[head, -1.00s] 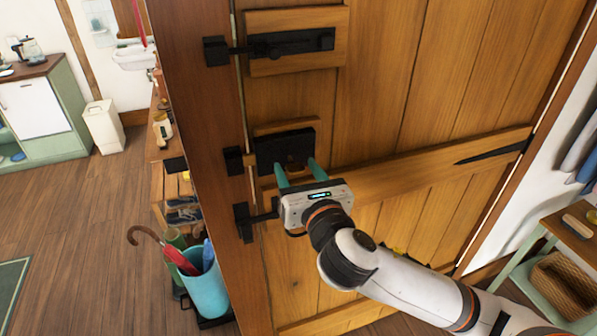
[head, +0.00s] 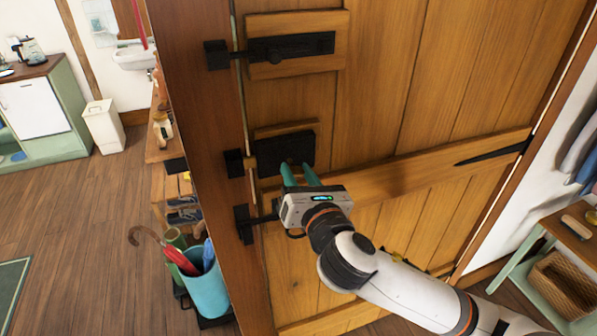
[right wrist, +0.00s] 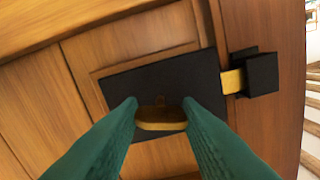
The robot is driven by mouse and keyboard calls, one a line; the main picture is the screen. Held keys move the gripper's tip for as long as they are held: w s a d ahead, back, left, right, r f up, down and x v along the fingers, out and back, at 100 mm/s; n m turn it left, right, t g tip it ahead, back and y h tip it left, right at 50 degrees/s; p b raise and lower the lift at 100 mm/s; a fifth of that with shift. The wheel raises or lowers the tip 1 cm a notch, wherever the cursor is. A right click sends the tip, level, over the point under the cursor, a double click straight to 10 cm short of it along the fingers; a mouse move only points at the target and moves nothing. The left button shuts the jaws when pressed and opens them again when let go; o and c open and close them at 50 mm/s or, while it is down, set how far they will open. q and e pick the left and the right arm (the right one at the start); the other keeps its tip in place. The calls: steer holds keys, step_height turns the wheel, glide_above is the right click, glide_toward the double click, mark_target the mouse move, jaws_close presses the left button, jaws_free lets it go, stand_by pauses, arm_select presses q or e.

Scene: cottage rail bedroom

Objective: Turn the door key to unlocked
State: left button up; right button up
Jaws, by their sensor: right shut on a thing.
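The black lock case (head: 285,152) is mounted on the wooden door (head: 385,90); it also fills the middle of the right wrist view (right wrist: 160,80). A brass key (right wrist: 160,118) sticks out of its face with its flat bow lying crosswise. My right gripper (head: 300,174) is shut on the key bow, one teal finger at each end of it. The fingers hide the key in the head view. A brass bolt (right wrist: 232,81) reaches from the case into the black keeper (right wrist: 261,74) on the frame. My left gripper is not in view.
A black sliding bolt (head: 290,46) sits above the lock, and a black latch (head: 245,222) is below it on the left. An umbrella bin (head: 207,288) stands left of the door frame. A small table (head: 575,225) is at the right.

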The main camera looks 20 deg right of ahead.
steer(key=m+p, duration=0.1)
steer(key=m, duration=0.2)
steer(key=shift+r+m, duration=0.1)
steer(key=shift+m, duration=0.2)
steer(key=m, duration=0.3)
steer(key=shift+m+p, duration=0.3)
steer(key=shift+p, duration=0.1)
steer(key=m, duration=0.3)
steer(key=shift+m+p, duration=0.3)
steer(key=shift+m, duration=0.1)
steer(key=m, duration=0.4)
steer(key=shift+p, duration=0.3)
steer(key=shift+f+m+p, duration=0.2)
steer(key=shift+m+p, duration=1.5)
steer(key=shift+m, duration=6.3)
